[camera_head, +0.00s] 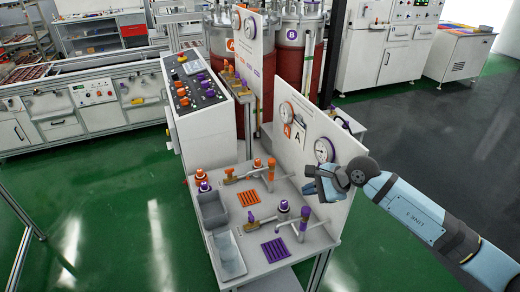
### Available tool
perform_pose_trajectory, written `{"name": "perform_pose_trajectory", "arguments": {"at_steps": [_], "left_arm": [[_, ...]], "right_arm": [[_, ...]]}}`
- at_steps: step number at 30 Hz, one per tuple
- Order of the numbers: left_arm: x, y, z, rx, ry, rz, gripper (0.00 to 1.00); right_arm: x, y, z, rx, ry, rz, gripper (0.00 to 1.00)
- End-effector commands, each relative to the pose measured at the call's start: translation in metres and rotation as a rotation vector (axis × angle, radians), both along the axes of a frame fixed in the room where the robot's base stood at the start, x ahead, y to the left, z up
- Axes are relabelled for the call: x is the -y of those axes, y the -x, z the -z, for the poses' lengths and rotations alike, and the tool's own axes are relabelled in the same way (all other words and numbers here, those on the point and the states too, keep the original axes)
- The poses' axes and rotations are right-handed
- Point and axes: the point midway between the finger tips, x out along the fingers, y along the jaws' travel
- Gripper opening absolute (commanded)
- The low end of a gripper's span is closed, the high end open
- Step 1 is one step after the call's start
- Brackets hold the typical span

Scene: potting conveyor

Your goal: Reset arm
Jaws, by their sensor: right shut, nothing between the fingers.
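My right arm comes in from the right, and its gripper (316,186) is over the right side of the white workbench (259,212), close to the upright white panel with gauges. The gripper is shut and nothing shows in it. It is above and behind the purple tap (301,224); I cannot tell how far apart they are. My left gripper is not in view.
The bench holds an orange tap (243,173), an orange grate (250,196), a purple grate (275,250), a grey bin (211,210) and a clear container (228,255). The gauge panel (309,140) stands behind the gripper. Green floor lies open left of the bench.

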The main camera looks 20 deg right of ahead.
Motion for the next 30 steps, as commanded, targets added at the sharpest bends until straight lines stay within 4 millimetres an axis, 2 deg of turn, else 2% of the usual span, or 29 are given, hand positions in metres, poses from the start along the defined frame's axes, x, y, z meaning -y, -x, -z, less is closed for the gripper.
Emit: {"name": "perform_pose_trajectory", "arguments": {"at_steps": [5,8,11,12,15,17,20,23,25,26,27,30], "left_arm": [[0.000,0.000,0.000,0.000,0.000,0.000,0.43],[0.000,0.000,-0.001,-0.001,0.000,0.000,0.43],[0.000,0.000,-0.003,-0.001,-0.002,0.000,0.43],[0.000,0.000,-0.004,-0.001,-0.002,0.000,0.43],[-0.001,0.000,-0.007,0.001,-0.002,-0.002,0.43],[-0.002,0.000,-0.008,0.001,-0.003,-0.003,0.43],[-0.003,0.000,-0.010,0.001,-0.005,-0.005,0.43],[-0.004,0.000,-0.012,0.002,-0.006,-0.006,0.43],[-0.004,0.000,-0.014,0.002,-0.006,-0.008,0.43],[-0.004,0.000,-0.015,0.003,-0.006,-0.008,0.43],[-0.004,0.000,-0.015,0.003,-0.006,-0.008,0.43],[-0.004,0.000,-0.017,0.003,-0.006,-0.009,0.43]], "right_arm": [[-0.008,0.004,0.002,-0.014,-0.050,0.007,0.00],[-0.032,0.016,0.008,-0.066,-0.221,0.041,0.00],[-0.072,0.037,0.010,-0.188,-0.562,0.130,0.00],[-0.088,0.046,0.009,-0.259,-0.734,0.188,0.00],[-0.112,0.065,0.005,-0.470,-1.170,0.371,0.00],[-0.118,0.074,0.006,-0.609,-1.421,0.503,0.00],[-0.117,0.089,0.019,-0.860,-1.821,0.755,0.00],[-0.110,0.108,0.047,-1.124,-2.192,1.053,0.00],[-0.107,0.127,0.075,-1.308,-2.425,1.287,0.00],[-0.107,0.136,0.087,1.342,2.439,-1.350,0.00],[-0.108,0.150,0.104,1.274,2.257,-1.318,0.00],[-0.115,0.184,0.139,1.122,1.883,-1.237,0.00]]}}
